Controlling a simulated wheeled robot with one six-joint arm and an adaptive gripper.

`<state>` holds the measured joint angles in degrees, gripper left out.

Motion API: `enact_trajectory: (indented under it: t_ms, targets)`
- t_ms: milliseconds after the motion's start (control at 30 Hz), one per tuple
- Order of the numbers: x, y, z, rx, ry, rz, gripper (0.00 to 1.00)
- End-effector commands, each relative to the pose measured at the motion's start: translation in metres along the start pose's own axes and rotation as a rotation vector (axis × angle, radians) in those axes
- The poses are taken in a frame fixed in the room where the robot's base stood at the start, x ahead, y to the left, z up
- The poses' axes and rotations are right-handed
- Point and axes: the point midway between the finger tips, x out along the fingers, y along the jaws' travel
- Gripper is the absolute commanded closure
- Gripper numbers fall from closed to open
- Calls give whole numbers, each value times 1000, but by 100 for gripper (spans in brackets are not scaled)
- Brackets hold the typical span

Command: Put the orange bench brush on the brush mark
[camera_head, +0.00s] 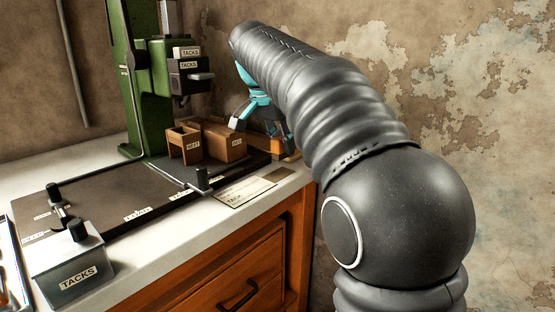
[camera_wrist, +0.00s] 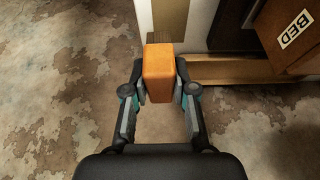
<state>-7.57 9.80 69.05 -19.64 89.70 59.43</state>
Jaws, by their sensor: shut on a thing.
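The orange bench brush (camera_wrist: 160,72) shows in the wrist view as an orange block between my fingers. My gripper (camera_wrist: 159,88) is shut on it from both sides.
A brown box marked BED (camera_head: 222,141) and a smaller open box (camera_head: 184,144) stand by the green press (camera_head: 148,80). A pale card (camera_head: 245,191) lies in front. A grey TACKS box (camera_head: 72,272) is at the near left. Peeling wall lies behind my arm.

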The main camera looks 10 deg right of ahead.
Motion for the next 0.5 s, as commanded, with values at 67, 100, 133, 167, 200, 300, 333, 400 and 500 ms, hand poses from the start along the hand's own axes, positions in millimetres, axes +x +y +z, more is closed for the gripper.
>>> enact_trajectory:
  t_ms: [67,100,133,167,200,300,333,400,500]
  targets:
    - [5,-9,2,0,0,0,100]
    - [6,-12,2,0,0,0,100]
    - [7,-13,2,1,0,0,100]
    - [8,-14,2,1,0,0,100]
    - [10,-15,3,2,0,1,100]
    - [21,-14,7,2,0,2,100]
    - [26,-14,9,3,-1,2,100]
    - [35,-14,13,3,-1,2,100]
    - [44,-14,16,3,0,2,100]
